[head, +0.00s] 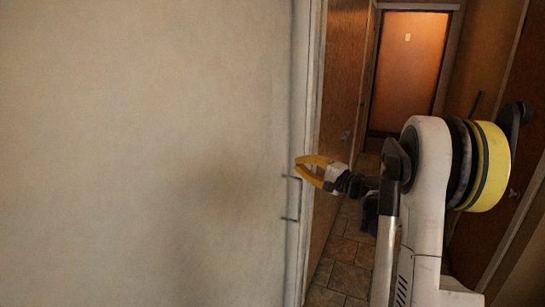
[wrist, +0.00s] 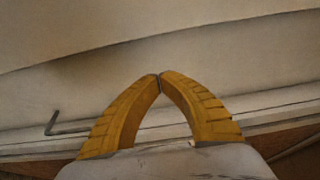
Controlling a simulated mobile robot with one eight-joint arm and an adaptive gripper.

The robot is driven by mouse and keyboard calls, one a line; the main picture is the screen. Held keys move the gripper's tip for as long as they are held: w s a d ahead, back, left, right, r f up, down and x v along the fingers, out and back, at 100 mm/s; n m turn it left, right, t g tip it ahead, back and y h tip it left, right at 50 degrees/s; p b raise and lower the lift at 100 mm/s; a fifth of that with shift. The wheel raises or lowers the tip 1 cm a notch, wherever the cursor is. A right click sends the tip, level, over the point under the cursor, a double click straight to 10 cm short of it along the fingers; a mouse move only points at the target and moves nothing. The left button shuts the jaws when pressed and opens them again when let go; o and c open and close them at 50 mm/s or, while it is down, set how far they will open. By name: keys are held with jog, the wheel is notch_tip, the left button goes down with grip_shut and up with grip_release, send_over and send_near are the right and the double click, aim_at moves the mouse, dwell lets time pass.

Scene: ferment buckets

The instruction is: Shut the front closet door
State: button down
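A large pale panel (head: 150,150) fills the left of the head view. It appears to be the closet door, though the frames do not fully settle this. A thin dark bracket-shaped handle (head: 285,218) stands near its right edge. My gripper (head: 298,166) is at that edge, by the upper end of the handle. In the wrist view its yellow fingertips (wrist: 160,76) meet with nothing visible between them. Part of the handle (wrist: 53,124) shows left of the fingers there, apart from them. Contact between fingertips and panel cannot be told.
A white frame strip (head: 313,70) runs beside the panel. Right of it is a brown wooden door or wall (head: 342,75). A narrow hallway with a tiled floor (head: 345,250) leads to an orange-brown door (head: 408,70). My arm takes up much of the right side.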

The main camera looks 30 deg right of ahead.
jog(key=w+a, duration=0.6)
jog(key=shift+b, duration=0.45)
jog(key=shift+w+a, duration=0.1)
